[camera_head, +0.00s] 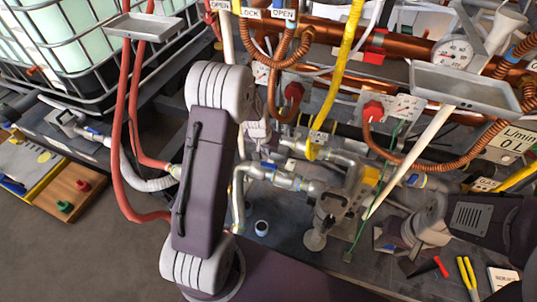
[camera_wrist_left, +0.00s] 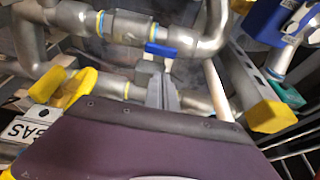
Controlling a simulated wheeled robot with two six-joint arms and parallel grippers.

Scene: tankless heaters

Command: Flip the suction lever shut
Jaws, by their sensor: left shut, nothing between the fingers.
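In the left wrist view, my left gripper (camera_wrist_left: 163,92) has its grey fingers together, with nothing held. A valve with a blue lever (camera_wrist_left: 160,49) sits on a silver pipe just beyond the fingertips. A gap shows between them in the picture, but I cannot judge the depth. In the head view a blue lever (camera_head: 268,165) shows on the silver pipes right of my left arm. No label marks it as the suction lever.
Yellow handles (camera_wrist_left: 73,88) and a silver pipe run flank the left gripper. A caged tank (camera_head: 60,45) stands upper left, with red hoses (camera_head: 118,140) hanging in front. A grey tray (camera_head: 465,85) is upper right. Yellow-handled pliers (camera_head: 467,278) lie lower right.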

